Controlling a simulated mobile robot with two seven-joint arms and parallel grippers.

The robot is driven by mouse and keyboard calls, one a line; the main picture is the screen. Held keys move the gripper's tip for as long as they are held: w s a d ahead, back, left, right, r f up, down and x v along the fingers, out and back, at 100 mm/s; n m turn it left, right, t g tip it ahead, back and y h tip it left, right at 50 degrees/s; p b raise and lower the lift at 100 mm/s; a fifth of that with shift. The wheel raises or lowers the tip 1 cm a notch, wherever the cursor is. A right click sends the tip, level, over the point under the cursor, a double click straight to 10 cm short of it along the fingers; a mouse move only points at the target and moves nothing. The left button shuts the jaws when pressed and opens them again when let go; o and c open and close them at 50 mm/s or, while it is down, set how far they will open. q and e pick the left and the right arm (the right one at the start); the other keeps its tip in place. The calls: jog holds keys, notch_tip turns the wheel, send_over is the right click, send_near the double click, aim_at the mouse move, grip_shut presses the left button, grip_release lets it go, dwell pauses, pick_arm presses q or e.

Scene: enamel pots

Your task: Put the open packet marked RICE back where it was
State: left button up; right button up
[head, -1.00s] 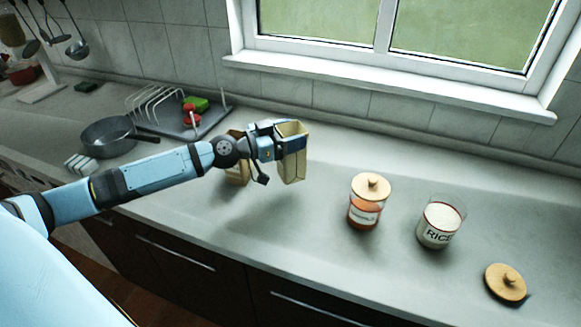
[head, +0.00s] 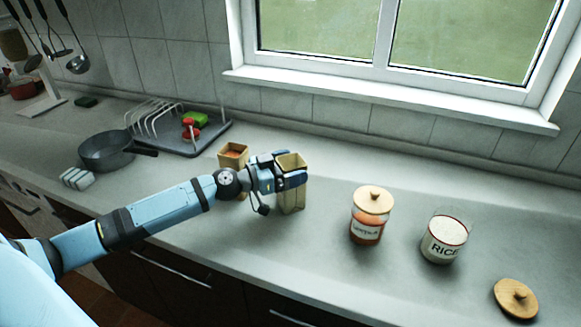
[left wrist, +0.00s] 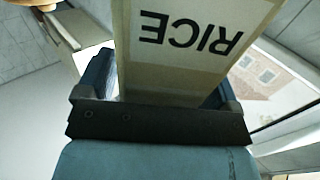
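The open packet marked RICE (head: 292,199) is a tan, upright paper packet. My left gripper (head: 285,184) is shut on its sides. Its base is at or just above the worktop; I cannot tell whether it touches. In the left wrist view the packet (left wrist: 200,65) fills the space between the fingers, its RICE label upside down. A glass jar marked RICE (head: 443,243) stands open to the right, filled with white grains. Its round wooden lid (head: 515,298) lies on the worktop nearer the front. My right gripper is not in view.
A second open packet (head: 233,157) with orange contents stands just left of my gripper. A lidded jar of orange lentils (head: 368,228) stands to the right. A pan (head: 106,152) and a dish rack on a tray (head: 205,137) are further left. Worktop behind the jars is clear.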

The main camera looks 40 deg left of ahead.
pick_arm(q)
jog(key=shift+r, duration=0.1)
jog(key=shift+r, duration=0.1)
jog(key=b+v, duration=0.3)
jog(key=v, duration=0.9)
jog(key=shift+b, duration=0.35)
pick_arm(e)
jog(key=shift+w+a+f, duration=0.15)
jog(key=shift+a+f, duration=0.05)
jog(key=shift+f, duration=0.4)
